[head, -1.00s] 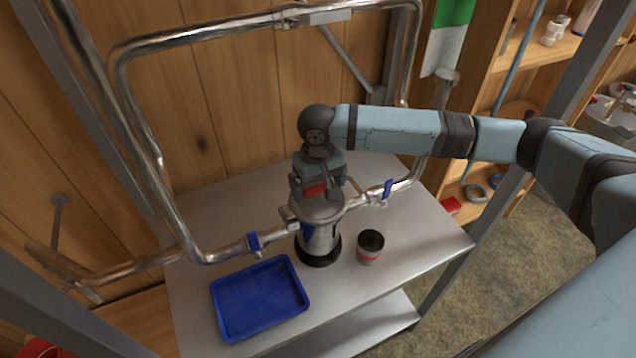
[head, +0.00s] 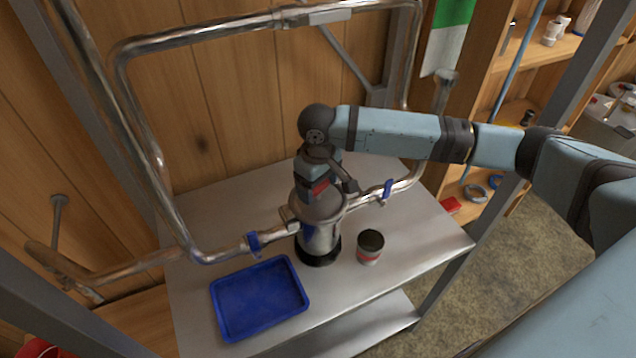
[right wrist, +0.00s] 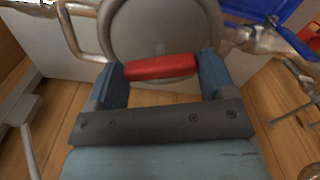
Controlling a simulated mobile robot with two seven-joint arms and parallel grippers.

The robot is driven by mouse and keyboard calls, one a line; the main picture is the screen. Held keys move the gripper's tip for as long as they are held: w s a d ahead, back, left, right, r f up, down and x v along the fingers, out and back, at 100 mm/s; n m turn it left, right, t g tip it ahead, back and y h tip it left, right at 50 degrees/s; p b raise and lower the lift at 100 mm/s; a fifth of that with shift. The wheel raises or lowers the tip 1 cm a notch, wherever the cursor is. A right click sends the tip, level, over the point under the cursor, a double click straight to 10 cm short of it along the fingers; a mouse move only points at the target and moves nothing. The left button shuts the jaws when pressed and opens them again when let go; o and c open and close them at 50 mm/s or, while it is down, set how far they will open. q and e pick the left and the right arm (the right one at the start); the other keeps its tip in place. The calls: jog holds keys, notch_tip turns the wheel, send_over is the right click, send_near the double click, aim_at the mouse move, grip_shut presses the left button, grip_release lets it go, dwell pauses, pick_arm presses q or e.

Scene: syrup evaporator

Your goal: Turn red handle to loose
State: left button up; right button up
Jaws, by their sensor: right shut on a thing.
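The red handle (right wrist: 162,67) lies across the top of the round metal canister in the right wrist view, between the two fingers of my right gripper (right wrist: 162,72). The fingers touch or nearly touch its two ends. In the head view the handle shows as a small red patch (head: 319,187) under my right gripper (head: 315,190), which is shut on it from above. The steel canister (head: 320,236) stands upright on a black base, joined to pipes on both sides. Part of its lid is hidden by the gripper. My left gripper is not in view.
A blue tray (head: 222,300) lies on the metal table (head: 420,232) at front left. An open can with a red band (head: 369,255) stands right of the canister. Blue valve handles (head: 254,242) sit on the pipes. Wooden shelves stand at the right.

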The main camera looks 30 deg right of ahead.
jog(key=n, duration=0.3)
jog(key=shift+n, duration=0.4)
jog(key=n, duration=0.3)
jog(key=shift+n, duration=0.3)
jog(key=n, duration=0.3)
jog(key=shift+n, duration=0.4)
jog(key=n, duration=0.3)
jog(key=shift+n, duration=0.3)
jog(key=n, duration=0.3)
jog(key=shift+n, duration=0.3)
jog(key=n, duration=0.3)
jog(key=shift+n, duration=0.3)
jog(key=n, duration=0.6)
jog(key=shift+n, duration=0.3)
